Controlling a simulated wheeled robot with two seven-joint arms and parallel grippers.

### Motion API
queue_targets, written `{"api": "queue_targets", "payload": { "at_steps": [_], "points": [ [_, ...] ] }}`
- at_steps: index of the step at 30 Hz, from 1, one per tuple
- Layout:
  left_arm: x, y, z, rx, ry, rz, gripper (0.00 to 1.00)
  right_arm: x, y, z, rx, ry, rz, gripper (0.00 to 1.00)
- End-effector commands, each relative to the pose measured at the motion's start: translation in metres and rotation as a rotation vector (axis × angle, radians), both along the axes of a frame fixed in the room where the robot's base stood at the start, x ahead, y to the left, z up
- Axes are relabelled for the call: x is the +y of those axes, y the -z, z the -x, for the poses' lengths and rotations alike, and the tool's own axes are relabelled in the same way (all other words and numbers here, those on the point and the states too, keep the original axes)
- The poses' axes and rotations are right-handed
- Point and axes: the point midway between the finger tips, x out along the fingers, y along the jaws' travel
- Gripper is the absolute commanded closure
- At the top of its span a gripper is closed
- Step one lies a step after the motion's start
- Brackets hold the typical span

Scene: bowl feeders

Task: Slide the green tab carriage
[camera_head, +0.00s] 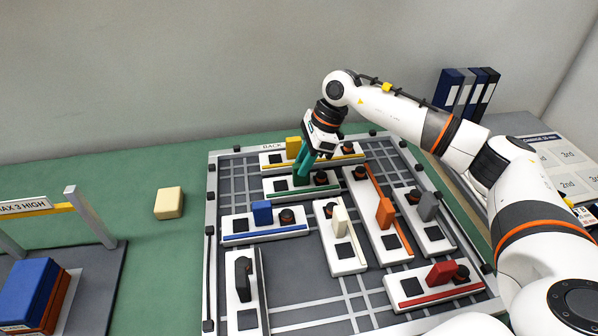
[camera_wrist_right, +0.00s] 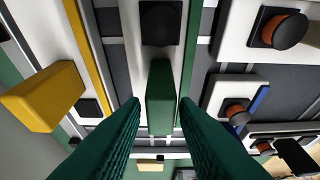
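The green tab carriage (camera_head: 278,186) is a white block with a green stripe and dark pads, lying in the second row from the back of the grid tray. Its green tab (camera_wrist_right: 161,95) stands upright in the right wrist view. My right gripper (camera_head: 302,176) points down over this carriage. In the wrist view its green fingers (camera_wrist_right: 160,102) are on either side of the tab, with a narrow gap showing on the left, so it looks open around the tab. Firm contact cannot be made out. In the head view the fingers largely hide the tab. My left gripper is not in view.
The yellow tab (camera_head: 293,148) carriage is close behind, and the blue tab (camera_head: 262,211) carriage is in front. White, orange, grey, red and black tab carriages fill much of the tray (camera_head: 211,255). Bare grid shows at the left back and front middle. A cream block (camera_head: 169,203) lies outside, left.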

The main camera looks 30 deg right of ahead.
Motion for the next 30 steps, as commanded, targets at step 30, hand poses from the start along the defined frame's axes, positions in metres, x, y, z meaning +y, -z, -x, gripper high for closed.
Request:
{"api": "queue_targets", "payload": {
  "at_steps": [30],
  "points": [
    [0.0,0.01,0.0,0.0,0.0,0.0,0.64,-0.03,-0.075,0.009,0.0,0.0,0.0,0.73]
  ]
}}
